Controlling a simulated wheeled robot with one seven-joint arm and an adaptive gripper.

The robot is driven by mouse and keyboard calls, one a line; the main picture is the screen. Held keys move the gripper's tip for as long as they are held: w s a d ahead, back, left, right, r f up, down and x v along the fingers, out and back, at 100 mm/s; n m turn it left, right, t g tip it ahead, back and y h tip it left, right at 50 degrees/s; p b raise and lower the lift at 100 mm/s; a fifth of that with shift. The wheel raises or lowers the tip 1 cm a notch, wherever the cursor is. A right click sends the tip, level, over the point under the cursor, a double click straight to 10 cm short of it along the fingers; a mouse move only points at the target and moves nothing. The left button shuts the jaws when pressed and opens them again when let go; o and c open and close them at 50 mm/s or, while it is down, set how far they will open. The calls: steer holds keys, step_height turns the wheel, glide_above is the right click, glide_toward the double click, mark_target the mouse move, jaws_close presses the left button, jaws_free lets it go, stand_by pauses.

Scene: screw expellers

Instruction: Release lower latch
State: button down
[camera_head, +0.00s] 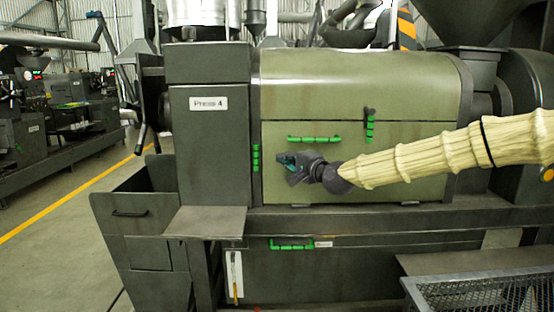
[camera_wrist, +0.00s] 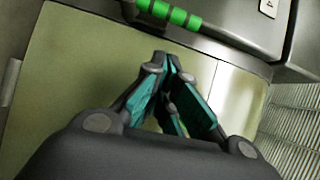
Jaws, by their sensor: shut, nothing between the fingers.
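The press (camera_head: 358,85) has an olive cover with a lower door panel (camera_head: 410,135). A short upright green ribbed latch (camera_head: 256,158) sits at this panel's left edge. It also shows at the top of the wrist view (camera_wrist: 168,12). My gripper (camera_head: 281,158) is in front of the panel, just right of that latch. In the wrist view my gripper (camera_wrist: 168,62) has its teal-padded fingers together and empty, with a visible gap between the tips and the latch. Another upright green latch (camera_head: 370,125) sits at the panel's top edge.
A horizontal green handle (camera_head: 314,139) is on the panel above my gripper. Another green handle (camera_head: 292,245) is on the lower cabinet. A dark ledge (camera_head: 208,221) juts out at lower left. A mesh tray (camera_head: 480,293) stands at lower right.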

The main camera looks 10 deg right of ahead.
steer(key=v, duration=0.7)
steer(key=shift+s+f+b, duration=0.15)
steer(key=shift+s+b, duration=0.1)
steer(key=shift+b, duration=0.1)
steer(key=s+a+f+n+g+h+p, duration=0.1)
steer(key=s+a+f+n+g, duration=0.15)
steer(key=s+f, duration=0.75)
steer(key=s+a+f+n+g+h+p, duration=0.1)
steer(key=s+a+f+g, duration=0.15)
steer(key=f, duration=1.55)
steer(key=s+a+f+n+g+h+p, duration=0.1)
steer(key=s+a+f+n+g+p, duration=0.15)
steer(key=s+f, duration=0.8)
steer(key=s+d+f+n+g+h, duration=0.1)
steer(key=s+d+f+g, duration=0.1)
steer(key=s+f, duration=0.45)
steer(key=s+d+f+n+g, duration=0.1)
steer(key=s+f+g, duration=0.2)
steer(key=s+f, duration=0.4)
steer(key=s+d+f+n+g+h+p, duration=0.1)
steer(key=s+d+f+n, duration=0.1)
steer(key=s, duration=0.8)
steer(key=s+d+f+n+g+h+p, duration=0.1)
steer(key=s+d+f, duration=0.3)
steer(key=s, duration=0.6)
steer(key=shift+d+n+g+h+p, duration=0.35)
steer(key=shift+d+n+g+h, duration=0.15)
steer(key=shift+d+g+h, duration=0.25)
